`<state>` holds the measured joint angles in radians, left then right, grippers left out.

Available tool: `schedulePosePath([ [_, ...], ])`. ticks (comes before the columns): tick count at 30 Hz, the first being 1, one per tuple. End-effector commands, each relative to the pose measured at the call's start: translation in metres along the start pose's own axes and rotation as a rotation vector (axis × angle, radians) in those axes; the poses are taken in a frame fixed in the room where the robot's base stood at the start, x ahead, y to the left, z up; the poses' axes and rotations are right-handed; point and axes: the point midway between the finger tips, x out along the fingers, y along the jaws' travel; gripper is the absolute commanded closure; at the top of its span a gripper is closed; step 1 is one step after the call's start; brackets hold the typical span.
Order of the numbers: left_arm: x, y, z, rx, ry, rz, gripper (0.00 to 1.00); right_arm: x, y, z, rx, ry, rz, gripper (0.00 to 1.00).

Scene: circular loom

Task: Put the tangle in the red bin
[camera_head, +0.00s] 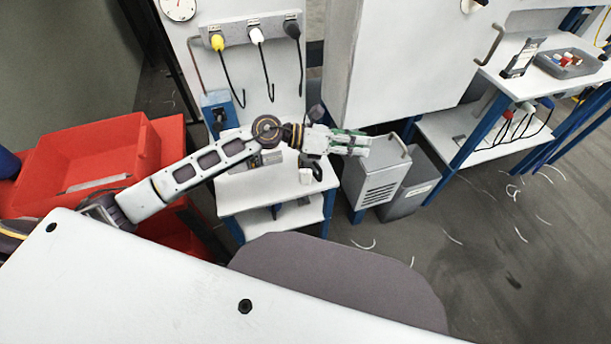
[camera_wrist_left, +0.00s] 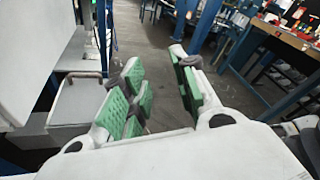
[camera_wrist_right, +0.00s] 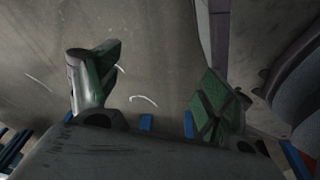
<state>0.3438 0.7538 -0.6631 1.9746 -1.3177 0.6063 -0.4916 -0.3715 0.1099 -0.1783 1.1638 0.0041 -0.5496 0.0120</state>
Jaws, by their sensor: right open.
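The red bin (camera_head: 75,150) stands at the left of the head view, partly behind my left arm. A pale strip shows inside it. I cannot make out a tangle in any view. My left gripper (camera_head: 350,143) is stretched out to the right, well away from the red bin, over the area of a small grey vented box. In the left wrist view its green-padded fingers (camera_wrist_left: 162,92) are apart with nothing between them. My right gripper (camera_wrist_right: 152,88) shows only in the right wrist view, open and empty above the grey floor.
The grey vented box (camera_head: 383,175) and a grey bin (camera_head: 415,185) stand beside a blue-legged bench (camera_head: 480,135). A small white shelf stand (camera_head: 270,190) is below the left forearm. Loose pale strands (camera_head: 453,238) lie on the floor. A white panel with hanging cables is behind.

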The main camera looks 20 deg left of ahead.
Motion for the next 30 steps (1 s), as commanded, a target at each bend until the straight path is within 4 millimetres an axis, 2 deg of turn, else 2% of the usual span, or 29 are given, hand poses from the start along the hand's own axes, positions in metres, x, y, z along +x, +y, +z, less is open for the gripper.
schedulePosePath([
  [8, -0.031, 0.032, -0.045, 0.26, 0.348, 0.044, 0.71, 0.0, 0.012, 0.0, -0.009, 0.002, 0.014, 0.2],
  [15, -0.084, 0.073, -0.075, 0.431, 0.66, 0.105, 0.71, 0.001, 0.014, 0.002, -0.01, 0.0, 0.016, 0.2],
  [21, -0.134, 0.104, -0.087, 0.517, 0.888, 0.161, 0.71, 0.001, 0.009, 0.003, -0.006, 0.001, 0.011, 0.2],
  [24, -0.152, 0.113, -0.088, 0.537, 0.959, 0.179, 0.71, 0.002, 0.006, 0.003, -0.003, 0.001, 0.007, 0.2],
  [30, -0.163, 0.119, -0.089, 0.548, 1.005, 0.191, 0.71, 0.002, 0.001, 0.004, 0.001, 0.0, 0.001, 0.2],
])
